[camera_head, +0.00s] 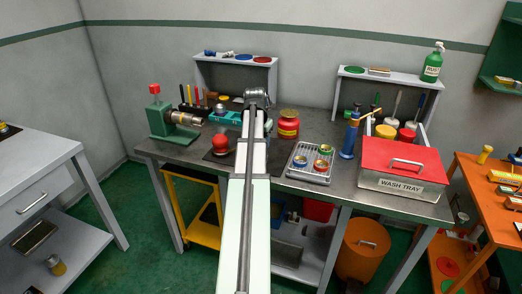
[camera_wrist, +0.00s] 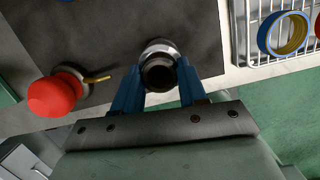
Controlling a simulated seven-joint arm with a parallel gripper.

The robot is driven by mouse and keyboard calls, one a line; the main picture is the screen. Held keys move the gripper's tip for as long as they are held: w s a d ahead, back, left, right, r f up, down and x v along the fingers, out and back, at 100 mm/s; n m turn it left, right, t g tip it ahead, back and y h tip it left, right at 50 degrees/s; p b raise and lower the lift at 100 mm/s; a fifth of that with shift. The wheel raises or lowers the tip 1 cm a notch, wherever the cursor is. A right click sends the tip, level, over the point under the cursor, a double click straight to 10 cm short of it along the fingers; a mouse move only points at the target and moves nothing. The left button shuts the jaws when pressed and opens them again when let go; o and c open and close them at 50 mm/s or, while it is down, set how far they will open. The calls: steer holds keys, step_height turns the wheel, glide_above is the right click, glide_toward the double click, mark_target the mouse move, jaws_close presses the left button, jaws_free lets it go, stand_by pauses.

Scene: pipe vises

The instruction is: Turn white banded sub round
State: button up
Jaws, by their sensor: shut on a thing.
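The white banded sub (camera_wrist: 158,72) shows in the wrist view as a short dark round piece with an open, hollow end facing the camera and a pale band around its far part. My gripper (camera_wrist: 159,80) has its two blue fingers shut on it, one on each side. The sub is over or on the dark mat (camera_wrist: 105,30), close to the mat's edge; I cannot tell whether it touches the mat. In the head view my arm hides the gripper and the sub.
A red-topped piece with a brass pin (camera_wrist: 52,94) is left of the sub. A green vise (camera_head: 172,120) holding a metal pipe stands at the bench's left.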

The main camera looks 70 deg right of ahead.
steer(key=shift+n, duration=0.9)
steer(key=shift+f, duration=0.15)
steer(key=o, duration=1.2)
steer(key=shift+r, duration=3.5)
